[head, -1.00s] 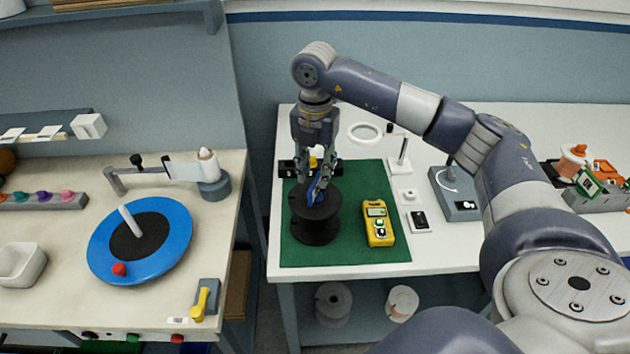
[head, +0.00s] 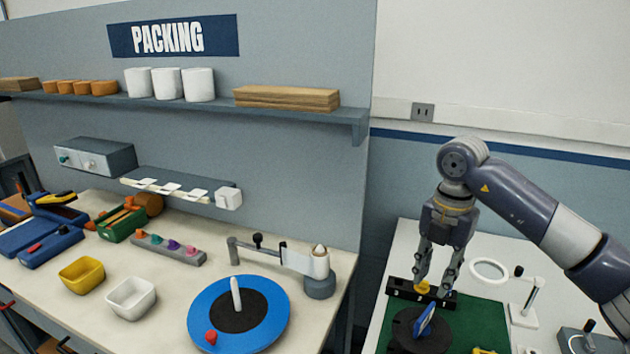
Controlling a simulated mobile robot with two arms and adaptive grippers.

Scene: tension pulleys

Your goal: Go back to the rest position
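My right gripper (head: 435,285) is in the head view at the right, pointing down with its two fingers apart. It appears empty and above the black spool (head: 404,336). A blue flat piece (head: 425,318) stands tilted on the spool, below the fingertips and apart from them. A black bar with a yellow knob (head: 422,287) shows behind the fingers. My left gripper is out of view.
The green mat (head: 490,311) lies under the spool on the white table (head: 408,240). A magnifier ring (head: 488,268) stands right of the gripper. On the left bench are a blue turntable (head: 270,305), a white bin (head: 130,298) and a yellow bin (head: 82,275). A shelf (head: 215,104) hangs above.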

